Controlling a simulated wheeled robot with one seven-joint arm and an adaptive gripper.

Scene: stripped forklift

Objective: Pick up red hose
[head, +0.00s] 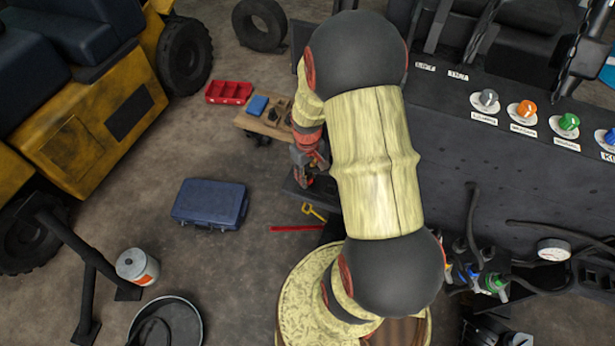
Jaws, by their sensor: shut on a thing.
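My gripper (303,182) is left of my pale arm, by the left end of the dark bench (326,200). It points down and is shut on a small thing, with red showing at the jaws. The thing is mostly hidden, so I cannot tell whether it is the red hose. No other hose that is clearly red shows. Black hoses (472,212) with blue, green and other coloured couplings (494,283) lie at the lower right.
A blue case (209,204), a red bar (296,228) and a yellow tool (314,212) lie at the left and centre. A wooden board (254,124) and red tray (229,92) are behind the gripper. A yellow forklift (85,150) stands left. A gauge (553,250) is at the right.

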